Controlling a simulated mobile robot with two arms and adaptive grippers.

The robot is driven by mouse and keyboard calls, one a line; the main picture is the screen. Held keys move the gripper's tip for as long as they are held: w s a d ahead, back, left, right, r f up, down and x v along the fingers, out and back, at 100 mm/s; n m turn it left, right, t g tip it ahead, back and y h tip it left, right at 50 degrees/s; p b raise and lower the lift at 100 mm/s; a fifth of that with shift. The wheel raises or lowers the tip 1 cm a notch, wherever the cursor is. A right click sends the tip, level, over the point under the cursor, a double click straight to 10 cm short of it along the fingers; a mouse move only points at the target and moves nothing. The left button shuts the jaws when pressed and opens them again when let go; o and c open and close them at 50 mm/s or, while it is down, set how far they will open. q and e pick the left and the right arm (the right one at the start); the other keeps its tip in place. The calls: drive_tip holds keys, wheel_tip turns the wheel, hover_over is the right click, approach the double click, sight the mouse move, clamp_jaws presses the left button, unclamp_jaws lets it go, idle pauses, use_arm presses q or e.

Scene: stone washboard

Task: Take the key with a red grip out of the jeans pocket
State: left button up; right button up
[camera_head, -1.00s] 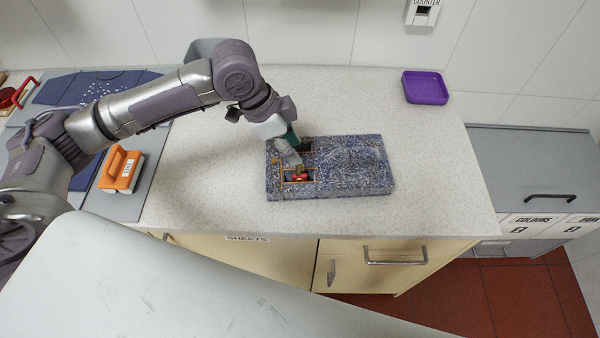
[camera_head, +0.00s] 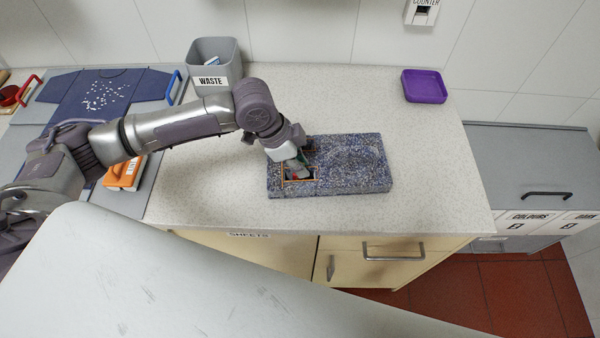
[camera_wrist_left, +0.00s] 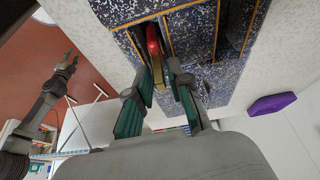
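A speckled blue slab (camera_head: 350,165) lies flat on the counter, with orange-edged pocket openings at its left end. The key's red grip (camera_wrist_left: 152,38) shows in one dark opening in the left wrist view, with a brass-coloured part (camera_wrist_left: 157,72) nearer my gripper. A little red (camera_head: 296,176) shows in the head view, mostly hidden by my gripper. My left gripper (camera_head: 296,166) is over the pockets. In the wrist view its green-padded fingers (camera_wrist_left: 158,70) are apart, either side of the brass part; contact cannot be told. My right gripper (camera_wrist_left: 68,60) appears small and far off.
A grey waste bin (camera_head: 213,62) stands behind my left arm. An orange-handled brush-like thing (camera_head: 123,172) and a blue cloth (camera_head: 95,95) with white bits are at left. A purple tray (camera_head: 425,86) is at back right. The counter around the slab is clear.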

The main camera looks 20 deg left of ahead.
use_arm(q)
clamp_jaws()
